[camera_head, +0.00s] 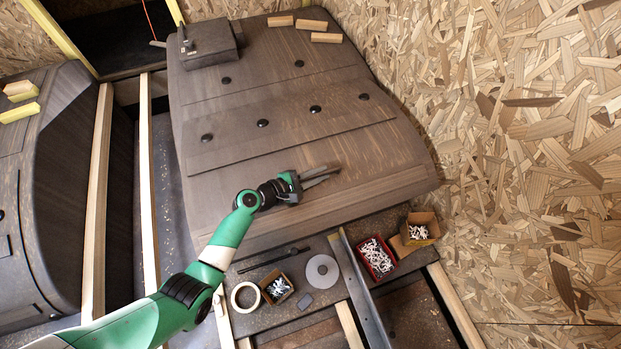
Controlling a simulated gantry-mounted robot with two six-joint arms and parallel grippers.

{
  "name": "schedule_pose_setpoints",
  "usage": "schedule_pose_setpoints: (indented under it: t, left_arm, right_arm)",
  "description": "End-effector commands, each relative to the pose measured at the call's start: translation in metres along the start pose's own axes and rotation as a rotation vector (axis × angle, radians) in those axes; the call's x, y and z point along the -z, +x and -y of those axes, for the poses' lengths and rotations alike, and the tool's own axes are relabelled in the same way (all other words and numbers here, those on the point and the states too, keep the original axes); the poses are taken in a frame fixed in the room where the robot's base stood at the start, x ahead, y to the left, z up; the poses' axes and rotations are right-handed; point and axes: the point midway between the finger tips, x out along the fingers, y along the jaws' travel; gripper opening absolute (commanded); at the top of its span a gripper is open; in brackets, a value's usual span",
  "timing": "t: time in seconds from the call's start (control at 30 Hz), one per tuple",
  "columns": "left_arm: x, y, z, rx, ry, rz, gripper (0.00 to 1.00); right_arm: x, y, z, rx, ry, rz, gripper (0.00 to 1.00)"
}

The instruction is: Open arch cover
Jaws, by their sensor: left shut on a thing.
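The brown wheel arch (225,215) fills the middle of the view. Its arch cover (255,140) is a flat panel with several black round studs, and it lies flush or nearly flush on the arch. My left gripper (322,177) is over the arch's near part, below the studded panel. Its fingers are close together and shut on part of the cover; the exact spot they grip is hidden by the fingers. My right gripper is not in view.
A dark box (207,45) and wood blocks (310,25) sit at the arch's far end. On the near shelf are a tape roll (245,297), a grey disc (322,271), and small boxes of fasteners (376,258). A chipboard wall (530,150) bounds the right. Another arch (75,190) stands left.

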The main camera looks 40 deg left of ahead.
Motion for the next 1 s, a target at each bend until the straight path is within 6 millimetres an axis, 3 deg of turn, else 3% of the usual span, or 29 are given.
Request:
schedule_pose_setpoints:
  t: [0.03,0.1,0.4,0.63,1.0]
  left_arm:
    - [-0.022,-0.006,-0.026,-0.005,0.001,0.003,0.00]
    - [-0.034,-0.010,-0.045,-0.006,0.001,0.002,0.00]
    - [-0.064,-0.023,-0.114,-0.009,0.002,-0.001,0.00]
    - [-0.070,-0.025,-0.137,-0.009,0.002,-0.002,0.00]
    - [-0.069,-0.025,-0.141,-0.010,0.001,-0.004,0.00]
  right_arm:
    - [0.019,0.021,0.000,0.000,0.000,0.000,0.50]
    - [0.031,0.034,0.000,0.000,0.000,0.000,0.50]
    - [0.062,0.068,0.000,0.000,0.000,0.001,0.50]
    - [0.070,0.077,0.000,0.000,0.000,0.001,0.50]
    - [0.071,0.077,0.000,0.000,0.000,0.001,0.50]
